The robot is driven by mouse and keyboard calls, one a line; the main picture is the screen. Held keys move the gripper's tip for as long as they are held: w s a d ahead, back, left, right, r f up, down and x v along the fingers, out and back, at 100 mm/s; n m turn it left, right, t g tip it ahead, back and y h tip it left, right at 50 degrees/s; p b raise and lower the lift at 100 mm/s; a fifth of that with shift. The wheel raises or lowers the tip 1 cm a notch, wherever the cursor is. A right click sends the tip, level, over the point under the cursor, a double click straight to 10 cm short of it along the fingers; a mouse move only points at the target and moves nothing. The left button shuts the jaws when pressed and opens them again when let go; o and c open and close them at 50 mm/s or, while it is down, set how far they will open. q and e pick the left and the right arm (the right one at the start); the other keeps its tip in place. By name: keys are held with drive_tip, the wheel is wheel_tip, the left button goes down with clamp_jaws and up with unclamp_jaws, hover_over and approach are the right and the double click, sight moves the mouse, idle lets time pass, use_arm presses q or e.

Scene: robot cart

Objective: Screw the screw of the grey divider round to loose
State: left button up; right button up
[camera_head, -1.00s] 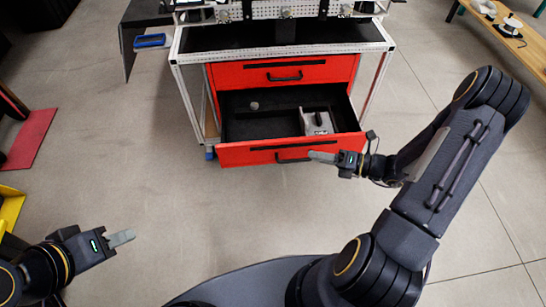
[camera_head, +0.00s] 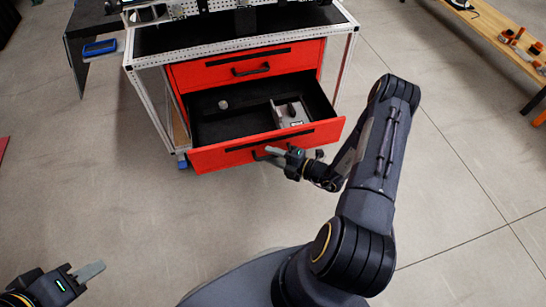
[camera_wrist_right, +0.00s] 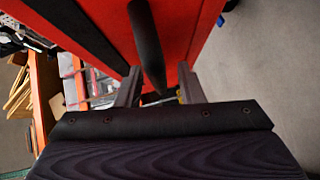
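The open lower red drawer (camera_head: 215,160) of the cart holds a grey block-like piece (camera_head: 291,113) with a dark knob on top, on its right side. This may be the grey divider; its screw is too small to make out. A small grey round piece (camera_head: 223,104) sits further left at the back. My right gripper (camera_head: 272,152) is at the drawer's black handle (camera_head: 246,147). In the right wrist view its two fingers (camera_wrist_right: 159,92) are spread, with the black handle (camera_wrist_right: 146,42) between them. My left gripper (camera_head: 92,270) is low at the left, away from the cart; its opening is unclear.
A shut red drawer (camera_head: 250,66) lies above the open one, inside the light metal cart frame (camera_head: 141,92). A wooden bench (camera_head: 495,38) with small items is at the upper right.

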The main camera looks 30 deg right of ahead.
drive_tip(key=shift+w, duration=0.1)
clamp_jaws()
drive_tip(key=s, duration=0.2)
drive_tip(key=s+a+p, duration=0.1)
drive_tip(key=shift+s, duration=0.35)
unclamp_jaws()
